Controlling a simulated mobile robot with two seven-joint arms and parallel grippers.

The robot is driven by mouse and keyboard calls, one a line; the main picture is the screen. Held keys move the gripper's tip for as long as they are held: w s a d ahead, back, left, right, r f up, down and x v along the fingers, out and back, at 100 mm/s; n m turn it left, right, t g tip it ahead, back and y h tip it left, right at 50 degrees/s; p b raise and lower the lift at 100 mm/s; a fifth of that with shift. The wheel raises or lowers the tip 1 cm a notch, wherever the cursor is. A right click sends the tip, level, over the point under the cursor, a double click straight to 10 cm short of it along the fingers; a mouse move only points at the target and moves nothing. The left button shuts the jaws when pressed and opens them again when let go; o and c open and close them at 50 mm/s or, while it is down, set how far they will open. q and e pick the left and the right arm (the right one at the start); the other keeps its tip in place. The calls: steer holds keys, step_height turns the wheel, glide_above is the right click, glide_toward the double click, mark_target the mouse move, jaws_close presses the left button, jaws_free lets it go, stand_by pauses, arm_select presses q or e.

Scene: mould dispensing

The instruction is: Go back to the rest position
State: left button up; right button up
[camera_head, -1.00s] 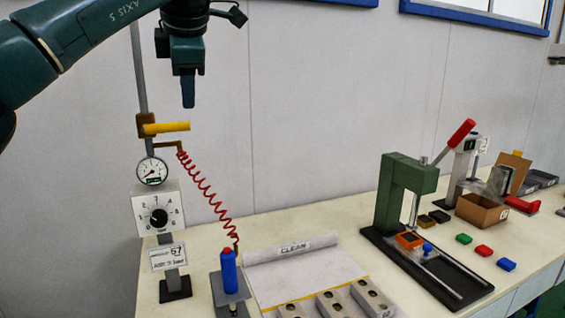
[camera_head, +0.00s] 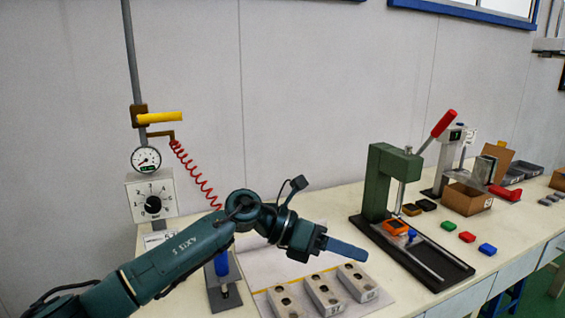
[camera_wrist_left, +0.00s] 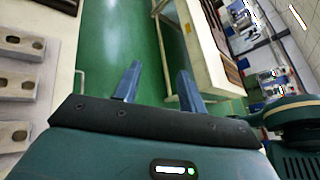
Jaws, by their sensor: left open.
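My left gripper (camera_head: 348,250) is in the head view, its arm coming in from the lower left. Its blue fingers point to the right above the grey mould blocks (camera_head: 324,293). In the left wrist view the two fingers of my left gripper (camera_wrist_left: 158,84) are apart with nothing between them, over the green floor. The blue bottle-shaped tool (camera_head: 222,264) stands in its holder, partly hidden behind my left arm. My right gripper is not in view.
A green press (camera_head: 378,180) with a red lever stands on the bench to the right. Small green, red and blue blocks (camera_head: 467,237) lie beside it. A dial post (camera_head: 152,203) with a yellow handle (camera_head: 160,117) and a red coiled hose (camera_head: 193,170) is at the left.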

arm_select(q)
steer(key=s+a+f+n+t+y, duration=0.2)
steer(key=a+f+n+t, duration=0.6)
steer(key=n, duration=0.9)
steer(key=s+a+f+n+t+y, duration=0.1)
steer(key=s+a+f+n+t, duration=0.3)
steer(key=f+n+t, duration=0.95)
steer(key=s+a+f+n+g+y, duration=0.7)
steer(key=s+a+f+n+g, duration=0.2)
steer(key=s+a+f+n, duration=0.2)
steer(key=s+a+n, duration=0.2)
steer(key=s+n, duration=0.2)
steer(key=shift+s+a+f+n+y, duration=0.2)
steer(key=shift+s+a+n+y, duration=0.05)
steer(key=shift+n+y, duration=0.1)
